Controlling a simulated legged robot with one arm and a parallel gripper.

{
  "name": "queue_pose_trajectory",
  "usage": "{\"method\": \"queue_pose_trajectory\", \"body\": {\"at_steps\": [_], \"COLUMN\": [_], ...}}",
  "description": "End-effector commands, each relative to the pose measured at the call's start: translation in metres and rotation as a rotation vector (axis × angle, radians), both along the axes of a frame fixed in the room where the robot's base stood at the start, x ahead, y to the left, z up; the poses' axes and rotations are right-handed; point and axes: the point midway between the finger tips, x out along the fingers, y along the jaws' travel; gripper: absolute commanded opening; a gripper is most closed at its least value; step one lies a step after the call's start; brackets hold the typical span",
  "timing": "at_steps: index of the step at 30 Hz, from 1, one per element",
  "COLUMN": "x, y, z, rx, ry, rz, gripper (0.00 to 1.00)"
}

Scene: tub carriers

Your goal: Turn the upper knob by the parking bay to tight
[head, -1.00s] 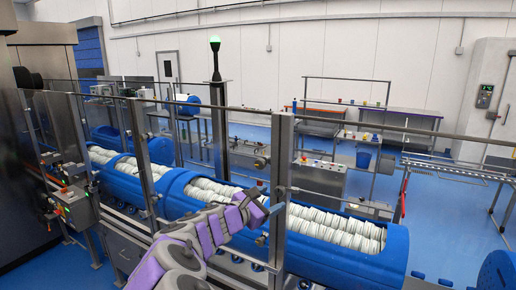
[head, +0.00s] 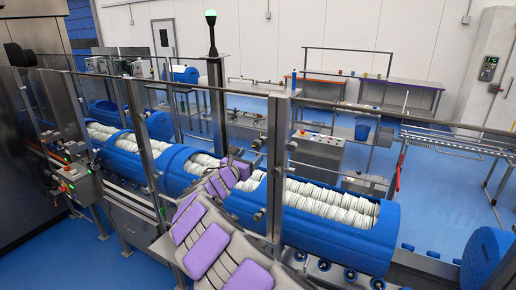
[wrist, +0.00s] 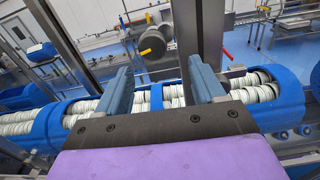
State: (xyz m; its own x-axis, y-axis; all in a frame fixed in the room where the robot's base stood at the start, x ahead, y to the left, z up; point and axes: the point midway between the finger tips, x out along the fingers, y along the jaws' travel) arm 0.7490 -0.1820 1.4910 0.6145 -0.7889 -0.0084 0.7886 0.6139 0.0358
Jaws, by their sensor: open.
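The upper knob (head: 258,144) sits on the left side of the tall metal post (head: 278,165) along the conveyor guard. A lower dark knob (head: 259,214) is below it on the same post. In the wrist view the upper knob (wrist: 157,44) appears as a grey round body with a yellow pointer, just left of the post (wrist: 200,30). My gripper (head: 232,161), purple and grey, is raised in front of the guard. In the wrist view its two blue-grey fingers (wrist: 160,66) are spread, empty, with the knob showing beyond the gap between them.
Blue tubs (head: 335,236) filled with stacked white items lie along the line behind the guard. A control box with buttons (head: 75,180) is at left. A second panel (head: 317,152) stands beyond the tubs.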

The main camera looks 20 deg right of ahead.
Motion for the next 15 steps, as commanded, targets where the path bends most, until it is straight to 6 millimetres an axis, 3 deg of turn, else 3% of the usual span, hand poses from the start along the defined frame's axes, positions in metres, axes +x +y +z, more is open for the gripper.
{"method": "queue_pose_trajectory", "body": {"at_steps": [6,15], "x": [0.022,0.039], "y": [-0.021,-0.055], "z": [0.0,-0.001], "rx": [-0.001,0.006], "ry": [0.001,-0.001], "rz": [0.002,0.0], "gripper": [0.69,0.69]}}
